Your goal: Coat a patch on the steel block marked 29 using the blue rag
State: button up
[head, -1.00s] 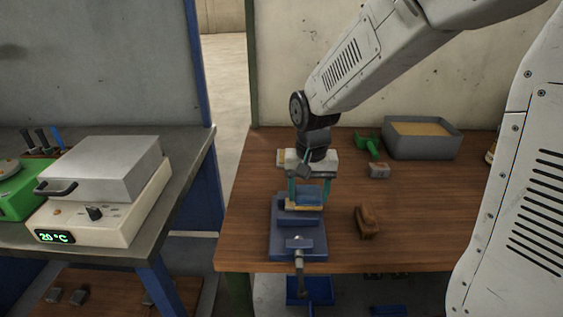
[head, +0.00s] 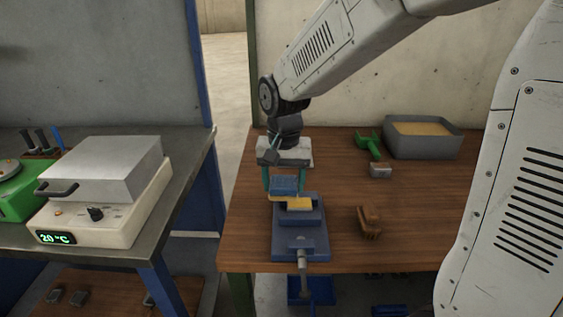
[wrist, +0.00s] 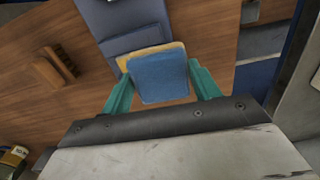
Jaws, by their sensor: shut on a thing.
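My gripper (head: 284,188) is shut on the blue rag (head: 285,183), with its teal fingers at either side. The rag also shows in the wrist view (wrist: 160,78), with a tan-yellow edge visible just behind it. Right beside the rag, a yellow-topped piece (head: 299,203) sits in the jaws of the blue vise (head: 297,242). I cannot tell whether the rag touches it. No number 29 is readable, so I cannot tell whether this piece is the marked block. A small grey block (head: 380,171) lies on the table to the right.
A brown brush-like object (head: 369,222) lies right of the vise. A green tool (head: 369,145) and a grey bin of tan material (head: 423,150) stand at the back right. A furnace reading 20 °C (head: 98,205) stands on the left bench. A gap separates the tables.

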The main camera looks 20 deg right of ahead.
jog(key=shift+r, duration=2.55)
jog(key=shift+a, duration=0.1)
